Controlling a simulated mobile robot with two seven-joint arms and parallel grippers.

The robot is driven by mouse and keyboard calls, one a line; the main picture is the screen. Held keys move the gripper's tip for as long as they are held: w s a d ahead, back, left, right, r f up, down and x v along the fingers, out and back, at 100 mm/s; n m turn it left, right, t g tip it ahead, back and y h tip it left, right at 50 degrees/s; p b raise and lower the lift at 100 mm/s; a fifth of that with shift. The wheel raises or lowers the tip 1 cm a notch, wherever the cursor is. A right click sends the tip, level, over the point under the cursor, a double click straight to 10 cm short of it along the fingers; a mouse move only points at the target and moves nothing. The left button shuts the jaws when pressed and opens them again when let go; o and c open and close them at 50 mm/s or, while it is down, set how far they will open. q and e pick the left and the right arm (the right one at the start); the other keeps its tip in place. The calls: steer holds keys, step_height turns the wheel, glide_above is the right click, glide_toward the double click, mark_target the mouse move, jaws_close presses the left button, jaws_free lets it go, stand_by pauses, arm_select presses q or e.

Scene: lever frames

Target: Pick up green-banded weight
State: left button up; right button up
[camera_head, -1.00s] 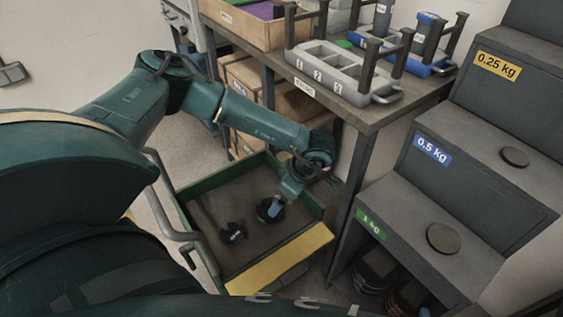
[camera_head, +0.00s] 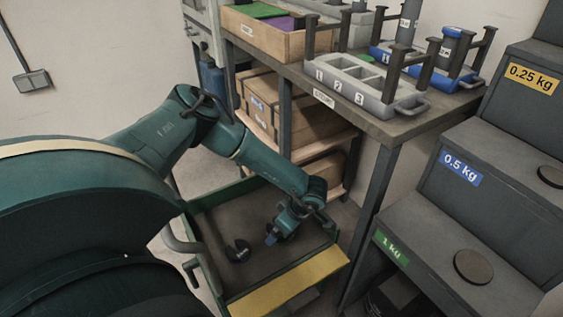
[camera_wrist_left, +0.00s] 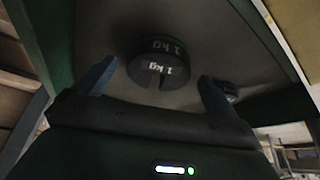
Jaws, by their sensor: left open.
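My left gripper (camera_head: 271,240) reaches down into the green-rimmed bin, with its blue fingers low near the bin floor. In the left wrist view the open fingers (camera_wrist_left: 157,72) stand on either side of a dark, slotted disc weight (camera_wrist_left: 150,50) marked "1 kg". The weight is in front of the fingers, and I cannot tell whether they touch it. In the head view it is mostly hidden by the gripper. A second dark weight (camera_head: 238,252) lies to the left on the bin floor; in the wrist view a dark weight (camera_wrist_left: 230,87) shows beyond the right finger.
The bin has a yellow front edge (camera_head: 290,284) and green walls. A workbench (camera_head: 395,128) with a grey numbered tray (camera_head: 345,82) stands behind it. To the right, dark stepped shelves (camera_head: 425,235) labelled 1, 0.5 and 0.25 kg hold discs.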

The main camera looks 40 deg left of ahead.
arm_select(q)
steer(key=shift+a+f, duration=0.3)
steer(key=shift+f, duration=0.35)
steer(key=shift+c, duration=0.4)
steer(key=c, duration=1.6)
steer(key=shift+r, duration=0.1)
steer(key=shift+c, duration=0.9)
steer(key=shift+r, duration=0.1)
